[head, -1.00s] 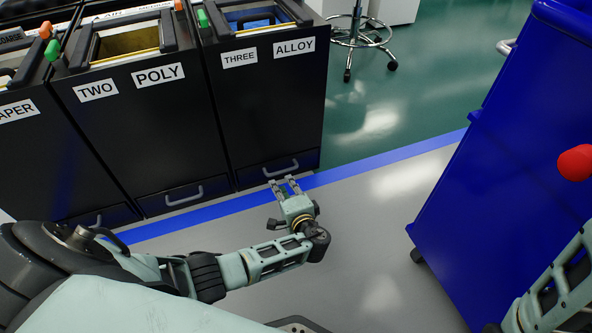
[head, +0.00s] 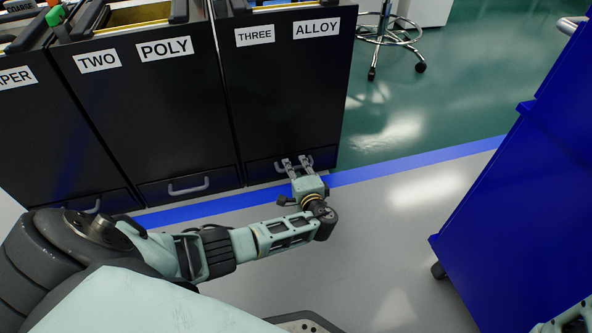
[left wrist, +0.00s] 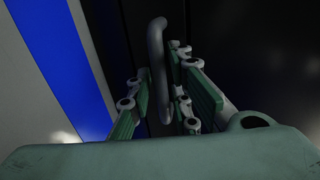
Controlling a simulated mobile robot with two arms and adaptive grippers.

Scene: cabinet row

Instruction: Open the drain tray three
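The drain tray three (head: 259,172) is the black drawer front at the foot of the cabinet labelled THREE and ALLOY (head: 290,95). It looks closed, flush with the cabinet. My left gripper (head: 298,162) is at its grey handle, hiding part of it in the head view. In the left wrist view the handle (left wrist: 157,62) stands as a curved grey bar between the spread fingers of my left gripper (left wrist: 160,95). The fingers are open, with a gap on the left side; contact on the right side cannot be told.
The neighbouring cabinet labelled TWO and POLY (head: 140,110) has its own drawer handle (head: 188,186). A blue cart (head: 510,200) stands at the right. A stool base (head: 385,40) is behind. The grey floor (head: 390,225) between the cabinets and the cart is clear.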

